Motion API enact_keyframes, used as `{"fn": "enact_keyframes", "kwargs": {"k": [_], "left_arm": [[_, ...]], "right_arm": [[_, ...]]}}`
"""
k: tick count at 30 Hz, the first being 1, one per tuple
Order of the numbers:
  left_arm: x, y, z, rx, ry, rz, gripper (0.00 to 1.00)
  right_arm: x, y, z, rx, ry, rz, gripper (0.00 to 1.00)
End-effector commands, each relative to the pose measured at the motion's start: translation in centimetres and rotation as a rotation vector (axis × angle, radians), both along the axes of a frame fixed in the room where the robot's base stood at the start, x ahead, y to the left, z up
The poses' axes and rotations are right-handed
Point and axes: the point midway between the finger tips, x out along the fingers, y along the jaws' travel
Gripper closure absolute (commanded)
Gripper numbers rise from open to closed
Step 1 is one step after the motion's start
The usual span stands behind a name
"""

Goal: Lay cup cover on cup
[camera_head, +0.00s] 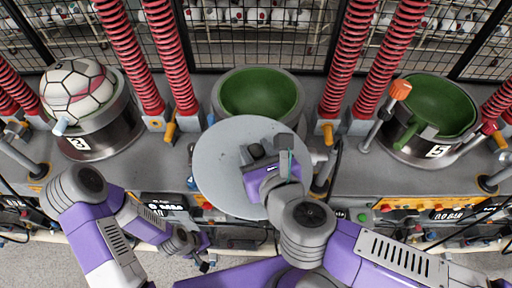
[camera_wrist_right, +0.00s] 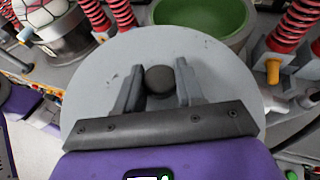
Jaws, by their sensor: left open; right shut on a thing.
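The cup cover (camera_head: 222,165) is a round grey disc with a dark knob (camera_wrist_right: 160,81) at its centre. My right gripper (camera_head: 258,155) is shut on the knob; in the right wrist view its two fingers (camera_wrist_right: 158,88) stand on either side of it. The cover is held in front of the middle cup (camera_head: 262,93), which is green inside with a grey rim, and hides the cup's near side. The green cup also shows in the right wrist view (camera_wrist_right: 205,14). My left gripper (camera_head: 200,255) is open and empty at the lower left, below the bench's front edge.
A left cup holds a white patterned ball (camera_head: 78,88). A right green cup (camera_head: 432,105) is open. Red springs (camera_head: 168,50) rise on both sides of the middle cup, with orange-handled levers (camera_head: 328,132) near it. A black mesh fence stands behind.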

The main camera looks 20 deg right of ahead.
Motion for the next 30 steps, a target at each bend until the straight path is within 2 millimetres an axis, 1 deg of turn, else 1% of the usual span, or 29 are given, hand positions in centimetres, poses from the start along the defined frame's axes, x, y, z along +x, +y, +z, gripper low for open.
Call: {"fn": "enact_keyframes", "kwargs": {"k": [3, 5, 13, 30], "left_arm": [[0.0, 0.0, 0.7, 0.0, -0.001, 0.0, 0.57], [0.0, 0.0, 0.8, 0.0, -0.001, 0.0, 0.57], [0.0, 0.0, -0.3, 0.0, -0.001, 0.0, 0.57], [0.0, 0.0, -1.5, 0.0, -0.001, 0.0, 0.57]], "right_arm": [[-0.1, 0.1, 0.2, -0.072, 0.006, 0.024, 1.0], [-0.2, 0.1, 0.1, -0.124, 0.012, 0.042, 1.0], [2.7, -0.8, -0.2, -0.13, 0.014, 0.04, 1.0], [8.9, -2.5, -0.1, -0.131, 0.012, 0.042, 1.0]]}}
